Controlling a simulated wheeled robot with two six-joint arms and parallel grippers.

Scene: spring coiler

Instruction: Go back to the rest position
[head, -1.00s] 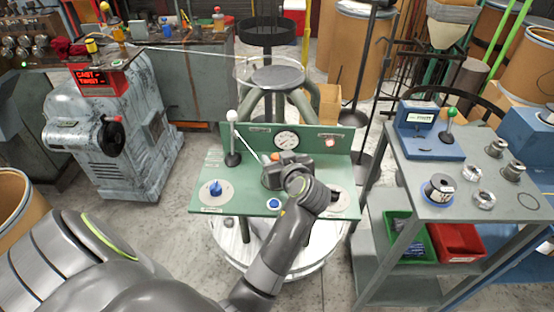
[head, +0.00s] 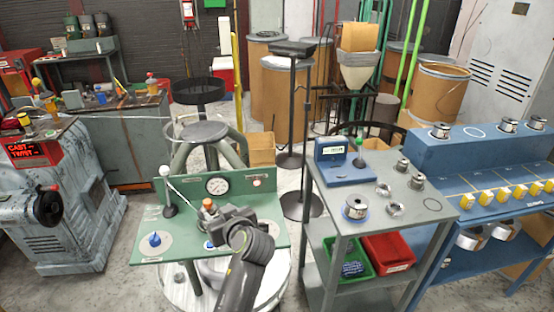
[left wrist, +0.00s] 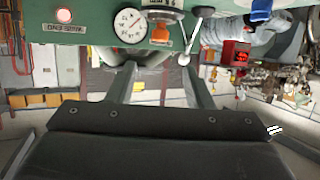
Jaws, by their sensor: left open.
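My left gripper (head: 224,221) hangs over the green control panel (head: 150,248) in the head view, open; its fingertips are hard to make out. A knob with an orange top (head: 209,204) shows just beyond it; I cannot tell whether they touch. The panel carries a dial gauge (head: 218,186), a lever with a white ball (head: 165,171) and a blue knob (head: 155,239). In the left wrist view the panel is upside down, with the gauge (left wrist: 130,25) and the orange top (left wrist: 163,29) at the upper edge. My right gripper is out of view.
A grey cart (head: 340,214) stands right of the panel, with a blue device (head: 342,165), metal spools, a green bin (head: 348,262) and a red bin (head: 388,251). A blue bench (head: 462,150) is farther right. A grey machine (head: 60,228) is at left. Bare floor shows between.

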